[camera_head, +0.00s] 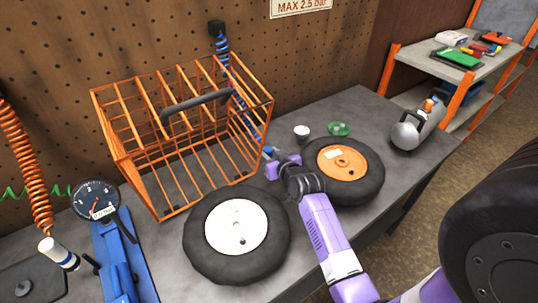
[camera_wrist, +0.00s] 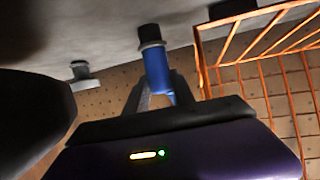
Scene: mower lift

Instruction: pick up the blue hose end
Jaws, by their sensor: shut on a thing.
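The blue hose (camera_head: 222,50) hangs from a black wall fitting and runs down behind the orange wire cage. The blue hose end (camera_head: 268,151) shows just at my gripper (camera_head: 272,164), between the cage and the orange-hubbed wheel. In the wrist view the hose end (camera_wrist: 157,68) is a blue cylinder with a black tip. It stands between the two fingers of my gripper (camera_wrist: 158,92), which is shut on it. The black tip points away from the palm, towards a grey surface. The exact finger contact is partly hidden in the head view.
The orange cage (camera_head: 178,207) stands left of my gripper. A white-hubbed wheel (camera_head: 202,258) and an orange-hubbed wheel (camera_head: 361,185) lie on the grey bench (camera_head: 365,112).

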